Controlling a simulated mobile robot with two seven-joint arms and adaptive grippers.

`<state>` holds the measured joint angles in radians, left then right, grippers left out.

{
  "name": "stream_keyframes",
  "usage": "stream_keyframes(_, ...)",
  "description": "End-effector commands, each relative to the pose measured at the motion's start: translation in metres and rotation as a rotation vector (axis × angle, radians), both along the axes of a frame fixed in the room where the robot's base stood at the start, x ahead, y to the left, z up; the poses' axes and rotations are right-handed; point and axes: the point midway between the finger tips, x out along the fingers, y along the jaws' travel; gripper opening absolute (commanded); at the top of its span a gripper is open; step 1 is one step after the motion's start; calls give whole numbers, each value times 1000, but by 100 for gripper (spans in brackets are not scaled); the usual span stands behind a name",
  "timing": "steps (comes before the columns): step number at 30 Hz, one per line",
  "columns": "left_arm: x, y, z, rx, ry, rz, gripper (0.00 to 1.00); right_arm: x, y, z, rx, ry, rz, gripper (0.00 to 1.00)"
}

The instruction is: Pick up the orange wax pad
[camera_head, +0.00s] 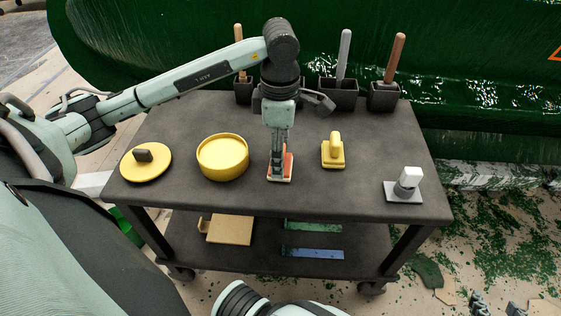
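The orange wax pad (288,166) lies on the table top near the middle, an orange block with a pale base. My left gripper (277,165) reaches down over it from above, its fingers at the pad and covering much of it. The fingers overlap in this view, so I cannot tell whether they are closed on the pad. The pad appears to rest on the table. My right gripper (497,304) shows only its fingertips at the bottom right edge, apart, with nothing seen between them.
On the dark table (350,205) are a yellow round pad (130,168), a yellow tub (222,165), a yellow handled block (332,155) and a grey-white tool (407,184). Holders with upright handles (345,55) line the back, before the green hull (480,60).

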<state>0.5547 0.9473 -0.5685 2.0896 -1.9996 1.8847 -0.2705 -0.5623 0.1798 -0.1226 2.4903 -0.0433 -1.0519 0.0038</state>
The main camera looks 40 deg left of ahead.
Motion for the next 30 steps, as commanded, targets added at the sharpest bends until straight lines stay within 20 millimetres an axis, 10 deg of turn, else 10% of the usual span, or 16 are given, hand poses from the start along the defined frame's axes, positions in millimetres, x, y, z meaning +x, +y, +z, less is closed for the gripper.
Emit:
stream_keyframes(5,0,0,0,0,0,0,65,0,0,0,0,0,0,40)
stream_keyframes(18,0,0,1,0,0,-1,13,0,0,0,0,1,0,40)
stream_keyframes(30,1,0,12,1,-3,-1,12,-2,-1,-1,-3,12,-2,40)
